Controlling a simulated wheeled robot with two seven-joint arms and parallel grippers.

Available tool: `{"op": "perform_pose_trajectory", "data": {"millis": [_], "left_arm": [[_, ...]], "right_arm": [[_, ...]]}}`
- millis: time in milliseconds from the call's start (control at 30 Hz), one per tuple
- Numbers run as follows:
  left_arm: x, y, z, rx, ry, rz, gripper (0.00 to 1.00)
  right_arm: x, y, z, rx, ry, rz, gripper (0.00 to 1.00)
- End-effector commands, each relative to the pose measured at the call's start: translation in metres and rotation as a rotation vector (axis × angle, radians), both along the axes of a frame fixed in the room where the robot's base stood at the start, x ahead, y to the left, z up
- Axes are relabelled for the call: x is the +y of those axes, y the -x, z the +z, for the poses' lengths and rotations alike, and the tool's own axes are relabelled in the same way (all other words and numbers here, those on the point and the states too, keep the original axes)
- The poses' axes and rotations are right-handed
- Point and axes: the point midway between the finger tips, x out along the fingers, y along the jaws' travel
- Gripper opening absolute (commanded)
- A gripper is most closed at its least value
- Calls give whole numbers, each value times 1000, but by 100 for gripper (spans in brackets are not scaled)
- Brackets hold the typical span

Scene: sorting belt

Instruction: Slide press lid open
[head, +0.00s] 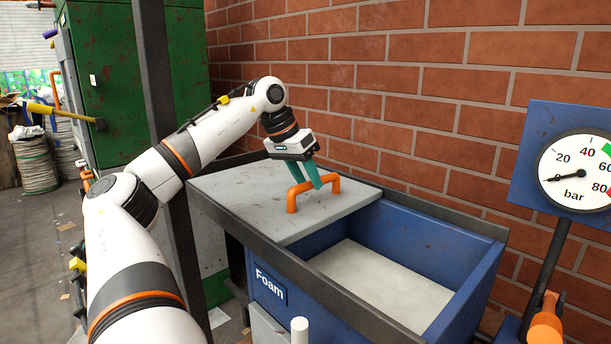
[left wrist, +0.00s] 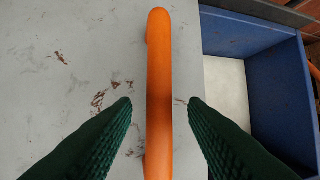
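The grey press lid (head: 262,205) lies on the rails of a blue press box (head: 405,243) labelled "Foam". It covers the left part; the right part is uncovered and shows a pale surface inside. An orange bar handle (head: 315,187) stands on the lid near its right edge. My left gripper (head: 308,184) is at the handle, its green fingers pointing down. In the left wrist view, the fingers stand on either side of the handle (left wrist: 159,95), with a gap on each side, so the gripper is open around it. My right gripper is not in view.
A brick wall (head: 390,95) runs close behind the press. A dark upright post (head: 165,130) stands left of it, in front of a green cabinet (head: 105,60). A pressure gauge (head: 576,172) on a blue panel stands at the right.

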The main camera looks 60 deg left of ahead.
Motion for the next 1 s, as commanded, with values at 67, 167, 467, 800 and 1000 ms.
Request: {"op": "perform_pose_trajectory", "data": {"millis": [67, 167, 467, 800, 1000], "left_arm": [[0, 0, 2, -1, 0, 0, 40], [1, 4, 10, -1, 1, 0, 40], [5, 28, 69, -5, 2, -2, 40], [10, 48, 109, -2, 2, 1, 40], [10, 50, 109, 1, 2, 2, 40]], "right_arm": [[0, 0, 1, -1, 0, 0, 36], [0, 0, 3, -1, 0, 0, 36], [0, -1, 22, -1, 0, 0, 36], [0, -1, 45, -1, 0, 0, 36], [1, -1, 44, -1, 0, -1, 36]]}}
